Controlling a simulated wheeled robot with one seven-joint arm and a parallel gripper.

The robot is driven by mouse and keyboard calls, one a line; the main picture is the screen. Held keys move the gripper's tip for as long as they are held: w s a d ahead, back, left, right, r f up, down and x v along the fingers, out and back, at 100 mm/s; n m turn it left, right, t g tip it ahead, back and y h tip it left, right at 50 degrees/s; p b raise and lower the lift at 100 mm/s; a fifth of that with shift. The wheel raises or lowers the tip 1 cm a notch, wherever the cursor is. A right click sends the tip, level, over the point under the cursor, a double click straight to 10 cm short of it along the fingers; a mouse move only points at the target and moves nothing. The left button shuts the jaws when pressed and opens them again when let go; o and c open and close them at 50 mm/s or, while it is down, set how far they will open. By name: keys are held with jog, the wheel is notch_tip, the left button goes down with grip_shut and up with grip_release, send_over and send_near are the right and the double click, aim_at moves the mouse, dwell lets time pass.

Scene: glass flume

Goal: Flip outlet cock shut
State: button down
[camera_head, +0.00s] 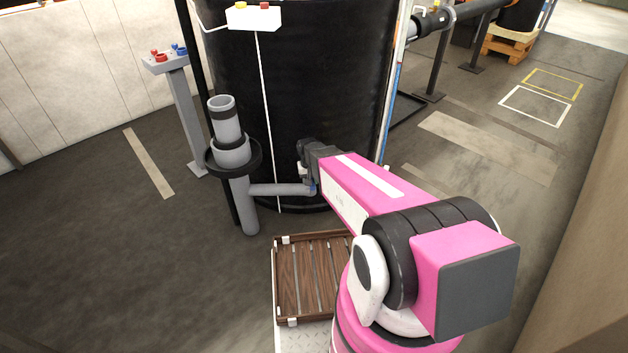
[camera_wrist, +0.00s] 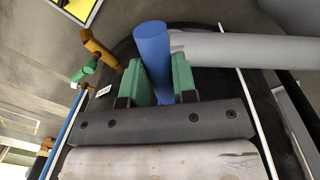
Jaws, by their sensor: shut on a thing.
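The outlet cock's blue lever (camera_wrist: 152,48) stands between the two green fingers of my gripper (camera_wrist: 158,82) in the wrist view. The fingers are closed on it, one on each side. The lever lies crosswise to the grey outlet pipe (camera_wrist: 225,50) beside it. In the head view only a small blue part of the cock (camera_head: 312,187) shows at the right end of the grey pipe (camera_head: 280,190), low against the black tank (camera_head: 320,90). My gripper (camera_head: 308,168) is there too, partly hidden by my arm. The cock's body is mostly hidden.
A grey standpipe (camera_head: 229,120) with a dark collar rises left of the cock. A brass tap with a green handle (camera_wrist: 84,70) sits at left in the wrist view. A post with red and blue knobs (camera_head: 176,80) stands further left. The floor around is mostly clear.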

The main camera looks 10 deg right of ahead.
jog(key=shift+a+m, duration=0.25)
jog(key=shift+m, duration=0.05)
dwell(0.4)
jog(key=c, duration=0.9)
grip_release()
jog(key=r, duration=0.7)
jog(key=a+r, duration=0.1)
jog(key=r, duration=0.2)
jog(key=shift+r, duration=0.4)
